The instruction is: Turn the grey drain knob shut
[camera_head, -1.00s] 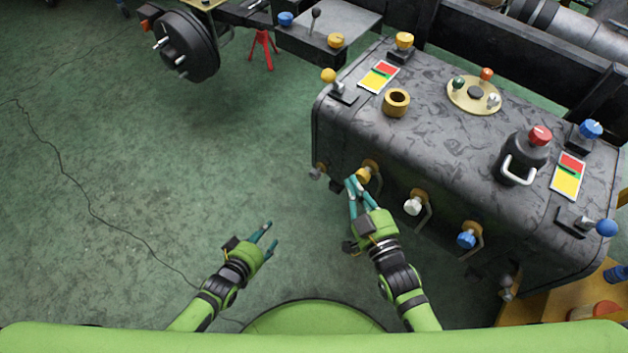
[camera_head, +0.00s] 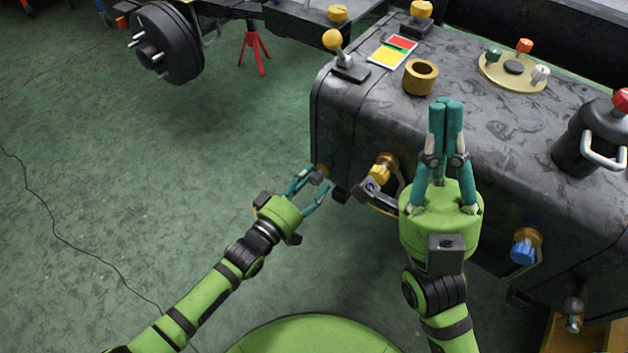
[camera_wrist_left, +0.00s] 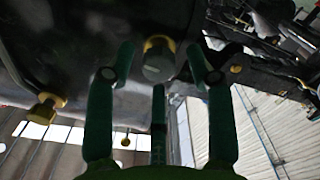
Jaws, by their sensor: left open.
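A grey knob (camera_head: 317,178) with a brass collar sits low at the left end of the dark tank's front. My left gripper (camera_head: 309,190) is open around or just in front of it, with teal fingers spread. In the left wrist view the grey knob (camera_wrist_left: 158,66) shows between and beyond the open fingers (camera_wrist_left: 160,80); I cannot tell whether they touch it. My right gripper (camera_head: 445,105) has its fingers together, pointing up in front of the tank top, and holds nothing visible.
The dark tank (camera_head: 480,130) fills the right side. A yellow knob (camera_head: 381,170) and a blue knob (camera_head: 524,248) are on its front, and another grey-tipped knob (camera_head: 573,308) is at the lower right.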

